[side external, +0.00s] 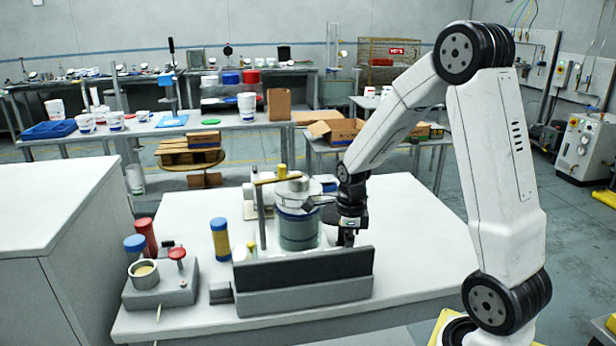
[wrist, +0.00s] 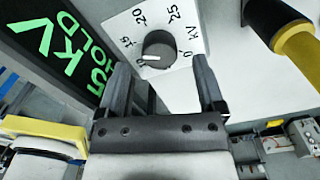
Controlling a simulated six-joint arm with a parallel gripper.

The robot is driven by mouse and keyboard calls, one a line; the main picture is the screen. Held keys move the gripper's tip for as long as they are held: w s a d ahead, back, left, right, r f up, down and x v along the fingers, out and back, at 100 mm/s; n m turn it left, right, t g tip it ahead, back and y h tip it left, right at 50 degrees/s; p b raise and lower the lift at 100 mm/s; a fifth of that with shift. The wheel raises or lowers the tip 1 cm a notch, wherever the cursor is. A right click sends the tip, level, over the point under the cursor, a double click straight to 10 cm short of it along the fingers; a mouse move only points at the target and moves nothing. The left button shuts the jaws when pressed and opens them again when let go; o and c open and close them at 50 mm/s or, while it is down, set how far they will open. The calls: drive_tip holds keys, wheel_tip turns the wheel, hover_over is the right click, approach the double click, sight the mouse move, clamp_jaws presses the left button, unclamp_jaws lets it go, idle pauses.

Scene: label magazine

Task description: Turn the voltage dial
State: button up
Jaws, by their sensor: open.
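In the wrist view the voltage dial is a dark round knob (wrist: 158,48) on a white scale plate (wrist: 190,22) marked with numbers up to 25 and kV. Its white pointer line faces left, near the 10. My gripper (wrist: 161,66) is open, its two fingers on either side of the knob in this view, with visible gaps; whether the tips reach its depth I cannot tell. In the side view my gripper (side external: 347,238) points down behind a black-faced panel (side external: 305,268), and the dial is hidden there.
A black display (wrist: 50,45) with green kV and HOLD text, partly cut off, lies left of the dial. A yellow-and-black cylinder (wrist: 290,35) is at right. A large grey jar (side external: 297,230) stands close left of my gripper. Clear table (side external: 420,255) lies to the right.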

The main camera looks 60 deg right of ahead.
drive_tip(key=shift+f, duration=0.95)
drive_tip(key=shift+c, duration=0.2)
clamp_jaws()
